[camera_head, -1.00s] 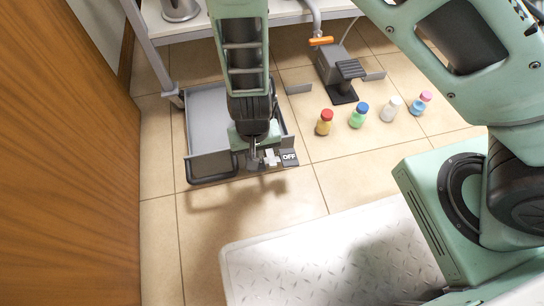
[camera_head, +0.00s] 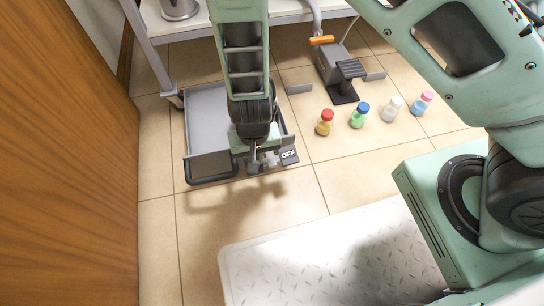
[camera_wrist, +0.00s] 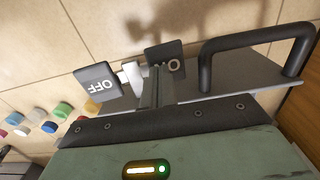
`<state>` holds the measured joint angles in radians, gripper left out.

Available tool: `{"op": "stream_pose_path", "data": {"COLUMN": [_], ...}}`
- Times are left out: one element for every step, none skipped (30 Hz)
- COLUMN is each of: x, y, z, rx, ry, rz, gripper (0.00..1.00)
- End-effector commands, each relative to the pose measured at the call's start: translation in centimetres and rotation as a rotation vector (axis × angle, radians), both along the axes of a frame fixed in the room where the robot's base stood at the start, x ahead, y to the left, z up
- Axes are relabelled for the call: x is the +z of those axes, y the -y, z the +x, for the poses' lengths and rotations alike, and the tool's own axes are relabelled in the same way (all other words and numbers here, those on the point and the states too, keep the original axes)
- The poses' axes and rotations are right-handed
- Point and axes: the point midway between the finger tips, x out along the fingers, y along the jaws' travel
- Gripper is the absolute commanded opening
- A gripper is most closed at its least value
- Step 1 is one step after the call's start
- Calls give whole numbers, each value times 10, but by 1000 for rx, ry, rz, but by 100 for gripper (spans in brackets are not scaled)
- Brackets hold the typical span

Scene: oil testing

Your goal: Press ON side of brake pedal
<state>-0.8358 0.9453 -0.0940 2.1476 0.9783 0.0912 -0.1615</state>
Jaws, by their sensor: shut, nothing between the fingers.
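The brake pedal has a dark OFF pad (camera_head: 289,157), tilted, at the front right of the grey cart in the head view. In the wrist view the OFF pad (camera_wrist: 98,82) is left of the white bracket (camera_wrist: 132,76) and the ON pad (camera_wrist: 168,52) is right of it. My gripper (camera_head: 254,165) is shut and empty, pointing down at the ON side. In the wrist view its fingers (camera_wrist: 156,78) overlap the ON pad and hide part of its lettering. They look to be on or against it; exact contact is hidden.
The cart (camera_head: 206,120) has a dark handle (camera_wrist: 255,42) beside the pedal. Several capped bottles (camera_head: 359,115) stand on the tiles to the right. A grey pedal device (camera_head: 340,75) is behind them. A wooden panel (camera_head: 65,170) stands at left.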

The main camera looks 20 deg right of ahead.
Motion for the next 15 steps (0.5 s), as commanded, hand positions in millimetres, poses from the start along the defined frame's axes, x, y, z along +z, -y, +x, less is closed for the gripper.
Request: {"op": "stream_pose_path", "data": {"x": [0,0,1,2,4,6,8,10,13,16,18,21,23,25,28], "y": [0,0,0,0,0,0,0,0,0,0,0,0,0,0,0], "z": [0,0,0,0,0,0,0,0,0,0,0,0,0,0,0], "rx": [0,0,0,0,0,0,0,0,-1,-1,-1,-1,-1,-1,0], "ry": [0,0,0,0,0,0,0,0,0,0,0,0,0,0,0], "rz": [0,0,0,0,0,1,1,1,1,1,1,1,1,1,1], "gripper": [0,0,0,0,0,0,0,0,0,0,0,0,0,0,0]}}
